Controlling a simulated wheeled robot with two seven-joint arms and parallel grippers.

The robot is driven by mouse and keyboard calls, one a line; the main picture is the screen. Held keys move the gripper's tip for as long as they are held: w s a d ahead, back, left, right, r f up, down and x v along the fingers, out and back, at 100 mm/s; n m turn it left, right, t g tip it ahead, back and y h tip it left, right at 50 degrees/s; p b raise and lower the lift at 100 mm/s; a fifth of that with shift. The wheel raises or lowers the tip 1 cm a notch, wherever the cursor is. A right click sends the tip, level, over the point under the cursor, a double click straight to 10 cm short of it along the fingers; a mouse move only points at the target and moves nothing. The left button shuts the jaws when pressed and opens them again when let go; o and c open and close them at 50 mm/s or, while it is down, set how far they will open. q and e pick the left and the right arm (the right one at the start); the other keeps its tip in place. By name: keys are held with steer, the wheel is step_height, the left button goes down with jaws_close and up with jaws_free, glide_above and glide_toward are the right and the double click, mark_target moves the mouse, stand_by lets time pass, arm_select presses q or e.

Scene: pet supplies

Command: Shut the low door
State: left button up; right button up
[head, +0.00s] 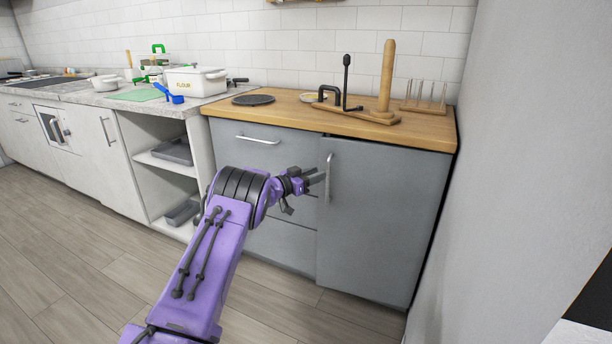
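The low door (375,220) is the grey front at the right end of the lower cabinets, with a vertical metal handle (329,180) near its left edge. It stands nearly flush with the drawer fronts beside it. A thin dark gap shows along its top edge, and I cannot tell whether it is fully closed. My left gripper (317,177) is just left of the handle, its fingertips close to it. I cannot tell whether they touch it or how far apart they are. My purple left arm hides part of the drawers. My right gripper is out of view.
A wooden counter (290,112) above the door holds a dark round plate (253,99), a paper-towel post (386,75) and a rack (424,97). Grey drawers (262,142) and an open shelf unit (170,160) are to the left. A wall (510,170) bounds the right. Floor in front is clear.

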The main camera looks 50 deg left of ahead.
arm_select(q)
steer(key=s, duration=0.4)
steer(key=shift+s+a, duration=0.25)
steer(key=shift+s, duration=0.05)
steer(key=c, duration=0.3)
steer(key=shift+n+t+y, duration=0.3)
steer(key=shift+n+t, duration=0.2)
steer(key=shift+t, duration=0.3)
steer(key=r, duration=0.4)
steer(key=shift+a+r, duration=0.2)
steer(key=shift+r, duration=0.2)
jaws_close()
steer(key=s+d+f+m+g+y+b, duration=0.2)
steer(key=s+d+f+m+y, duration=0.45)
steer(key=m, duration=0.75)
steer(key=b+x, duration=0.2)
steer(key=x, duration=1.2)
steer(key=shift+a+f, duration=0.2)
steer(key=shift+f, duration=0.3)
